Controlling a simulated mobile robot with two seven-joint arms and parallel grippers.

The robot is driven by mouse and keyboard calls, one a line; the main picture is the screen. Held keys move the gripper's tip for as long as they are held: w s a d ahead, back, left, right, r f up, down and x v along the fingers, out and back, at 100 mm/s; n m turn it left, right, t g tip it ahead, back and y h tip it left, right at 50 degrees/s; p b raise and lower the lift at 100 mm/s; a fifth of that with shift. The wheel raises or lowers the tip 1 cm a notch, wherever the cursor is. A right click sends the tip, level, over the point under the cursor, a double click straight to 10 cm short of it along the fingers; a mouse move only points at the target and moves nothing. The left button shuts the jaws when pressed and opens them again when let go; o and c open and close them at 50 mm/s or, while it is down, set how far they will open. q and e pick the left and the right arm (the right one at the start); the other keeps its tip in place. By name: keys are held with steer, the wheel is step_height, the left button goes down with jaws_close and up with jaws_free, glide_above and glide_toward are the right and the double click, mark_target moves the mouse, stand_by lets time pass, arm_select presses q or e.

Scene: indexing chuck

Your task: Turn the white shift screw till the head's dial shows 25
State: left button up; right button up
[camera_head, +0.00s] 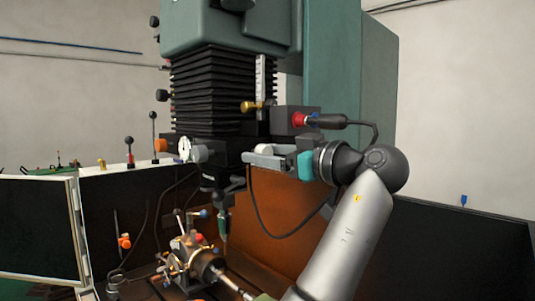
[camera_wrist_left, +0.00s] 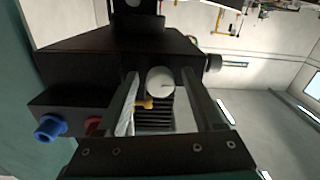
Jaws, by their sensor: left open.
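The white shift screw (camera_wrist_left: 160,82) is a pale round face with a short dark mark, between the two fingers in the left wrist view. My left gripper (camera_head: 256,158) is open, its grey fingers pointing left beside the black head block (camera_head: 218,151) under the bellows. A gap shows on each side of the screw in the wrist view, so I see no grip. In the head view a pale rounded part (camera_head: 263,148) at the fingers appears to be the screw, partly hidden. A white marked disc (camera_head: 184,148), apparently the dial, is left of the block; its reading is too small to read.
A brass knob (camera_head: 249,106) and a vertical scale (camera_head: 260,76) are also above. The tool spindle (camera_head: 223,210) and chuck (camera_head: 205,265) are below.

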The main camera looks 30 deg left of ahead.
arm_select(q)
jaws_close()
stand_by(0.4)
steer(key=shift+m, duration=0.4)
steer(key=m+p, duration=0.2)
steer(key=m, duration=0.1)
steer(key=shift+r+m+p, duration=0.1)
steer(key=shift+m+p, duration=0.2)
steer(key=shift+m, duration=0.1)
steer(key=m+p, duration=0.3)
steer(key=m, duration=0.1)
steer(key=shift+m, duration=0.3)
steer(key=m+p, duration=0.6)
steer(key=shift+s+r, duration=0.1)
steer(key=shift+m+p, duration=1.5)
steer(key=shift+p, duration=0.1)
